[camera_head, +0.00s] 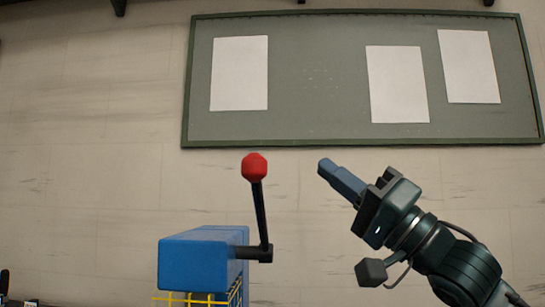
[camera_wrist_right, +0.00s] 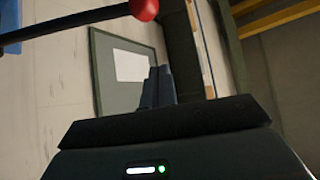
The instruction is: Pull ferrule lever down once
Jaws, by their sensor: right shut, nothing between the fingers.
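The ferrule lever is a black rod (camera_head: 261,212) with a red knob (camera_head: 254,167) on top. It stands nearly upright from a pivot on the right side of a blue machine housing (camera_head: 195,262). My right gripper (camera_head: 323,166) is shut and empty, to the right of the red knob and apart from it, at about its height in the head view. In the right wrist view the red knob (camera_wrist_right: 144,9) and rod (camera_wrist_right: 65,29) show at the top, beyond the shut fingers (camera_wrist_right: 158,80). My left gripper is not in view.
A green board (camera_head: 320,90) with white sheets hangs on the pale wall behind. A yellow grid (camera_head: 190,300) shows under the blue housing. The space between the red knob and my right gripper is clear.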

